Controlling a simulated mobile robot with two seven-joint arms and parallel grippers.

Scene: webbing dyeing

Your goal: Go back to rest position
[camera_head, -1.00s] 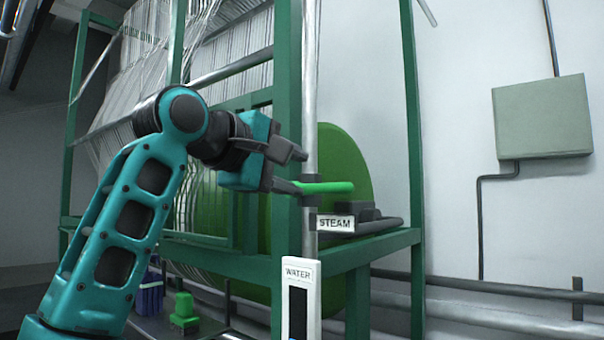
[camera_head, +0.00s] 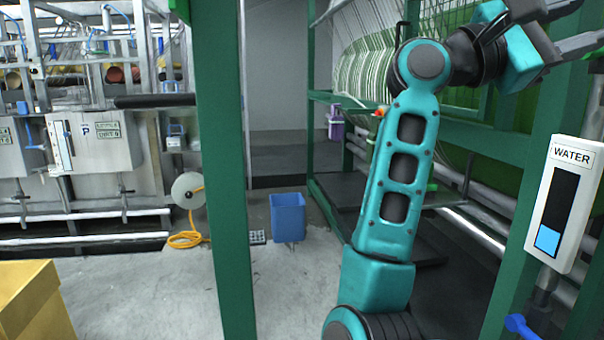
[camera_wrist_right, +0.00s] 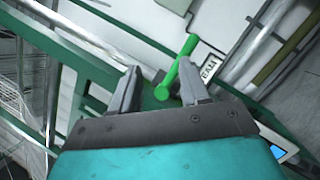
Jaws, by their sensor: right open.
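My right gripper (camera_head: 590,22) is at the upper right of the head view, partly cut off by the frame edge. In the right wrist view its two fingers (camera_wrist_right: 158,68) are spread apart and hold nothing. A green lever handle (camera_wrist_right: 184,58) shows in the gap between the fingertips, close to the right finger. I cannot tell how far beyond the fingers it is. A label reading STEAM (camera_wrist_right: 209,66) is beside the lever. My left gripper is not in view.
A green post (camera_head: 218,150) stands left of my right arm. A WATER gauge (camera_head: 563,200) with blue at its bottom is on the right. A blue bin (camera_head: 287,217), a yellow box (camera_head: 35,305) and an orange hose (camera_head: 186,239) are left. Grey floor between is clear.

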